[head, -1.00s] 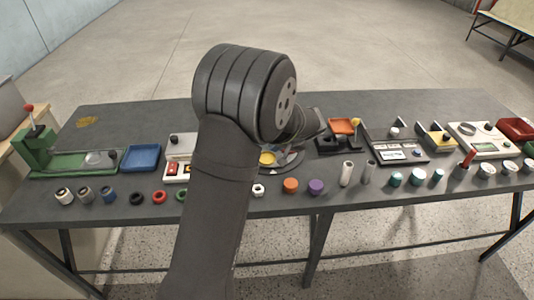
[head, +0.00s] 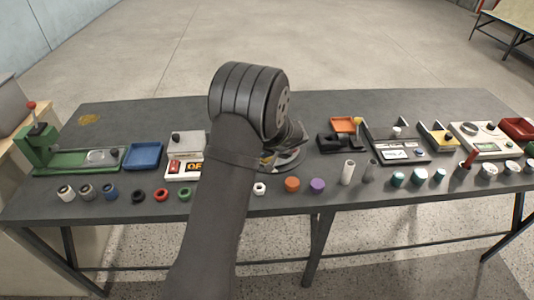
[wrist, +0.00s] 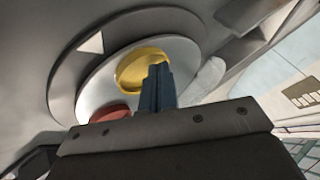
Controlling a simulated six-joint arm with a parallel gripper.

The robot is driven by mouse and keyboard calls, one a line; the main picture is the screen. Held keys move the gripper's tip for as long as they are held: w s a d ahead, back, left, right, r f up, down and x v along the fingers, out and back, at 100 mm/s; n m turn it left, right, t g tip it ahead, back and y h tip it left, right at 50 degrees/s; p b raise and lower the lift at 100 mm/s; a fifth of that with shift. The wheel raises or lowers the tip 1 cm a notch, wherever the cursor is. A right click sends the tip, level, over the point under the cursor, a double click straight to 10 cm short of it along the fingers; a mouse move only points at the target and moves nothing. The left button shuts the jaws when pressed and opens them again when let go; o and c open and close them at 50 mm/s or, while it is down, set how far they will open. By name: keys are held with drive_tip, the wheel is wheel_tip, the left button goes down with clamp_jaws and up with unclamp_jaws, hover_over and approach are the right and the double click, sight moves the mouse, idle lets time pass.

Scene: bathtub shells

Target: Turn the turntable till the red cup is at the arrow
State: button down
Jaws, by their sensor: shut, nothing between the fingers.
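The turntable (wrist: 88,90) is a pale disc inside a dark grey ring. A white triangular arrow (wrist: 92,43) lies on the ring at the upper left in the wrist view. A yellow round cup (wrist: 138,66) sits on the disc, right at my fingertips. The red cup (wrist: 110,115) shows at the disc's lower left, partly hidden behind my gripper, and is away from the arrow. My gripper (wrist: 157,75) is shut and empty, its dark fingers overlapping the yellow cup; contact cannot be told. In the head view my arm hides most of the turntable (head: 290,162).
A blue tray (head: 143,156) and a white-based device (head: 186,143) stand left of the turntable. A black stand with an orange tray (head: 344,125) is to the right. Small cups and rings, such as the orange one (head: 292,185), line the table's front edge.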

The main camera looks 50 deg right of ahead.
drive_tip(key=shift+w+a+m+h, duration=0.3)
drive_tip(key=shift+w+m+h, duration=0.1)
drive_tip(key=shift+w+m, duration=0.35)
drive_tip(key=shift+w, duration=0.35)
drive_tip(key=shift+a, duration=0.1)
